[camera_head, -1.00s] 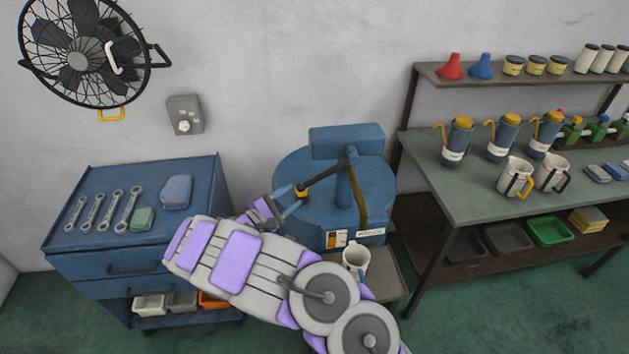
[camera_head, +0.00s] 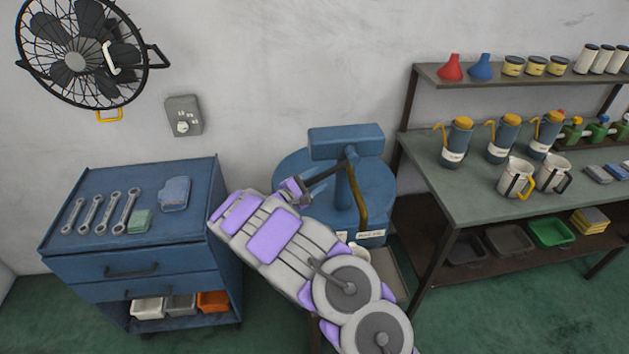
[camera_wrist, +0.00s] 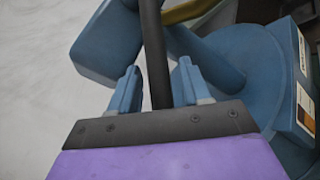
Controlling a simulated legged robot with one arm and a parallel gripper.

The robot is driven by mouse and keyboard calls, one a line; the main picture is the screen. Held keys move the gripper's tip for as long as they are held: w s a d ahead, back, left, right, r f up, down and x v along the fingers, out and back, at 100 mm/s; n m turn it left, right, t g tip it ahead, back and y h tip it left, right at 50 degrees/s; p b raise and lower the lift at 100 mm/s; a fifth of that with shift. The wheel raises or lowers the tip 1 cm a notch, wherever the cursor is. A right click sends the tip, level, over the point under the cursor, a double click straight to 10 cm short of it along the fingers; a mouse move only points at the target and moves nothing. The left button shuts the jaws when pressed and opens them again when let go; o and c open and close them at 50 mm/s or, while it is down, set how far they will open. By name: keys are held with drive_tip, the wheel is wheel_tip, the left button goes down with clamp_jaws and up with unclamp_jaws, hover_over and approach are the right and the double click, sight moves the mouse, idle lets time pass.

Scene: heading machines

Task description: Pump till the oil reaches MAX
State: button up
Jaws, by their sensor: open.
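The blue oil drum (camera_head: 380,190) has a pump post with a block-shaped top (camera_head: 345,141) and a curved yellowish hose (camera_head: 361,205). A dark pump lever (camera_head: 328,174) slopes down left from the post to my gripper (camera_head: 303,192). In the wrist view the lever (camera_wrist: 153,45) runs between the two blue fingers of my gripper (camera_wrist: 157,90), which are open with gaps on both sides. A pale jug (camera_head: 358,250) stands at the drum's front, mostly hidden by my arm. The oil level and a MAX mark cannot be made out.
A blue tool cart (camera_head: 185,232) with wrenches (camera_head: 102,210) stands left. A workbench (camera_head: 470,190) with oil cans (camera_head: 457,142) and two jugs (camera_head: 515,177) stands right. A wall fan (camera_head: 75,60) and a switch box (camera_head: 183,115) are on the wall behind.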

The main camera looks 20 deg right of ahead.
drive_tip(key=shift+c, duration=0.4)
clamp_jaws()
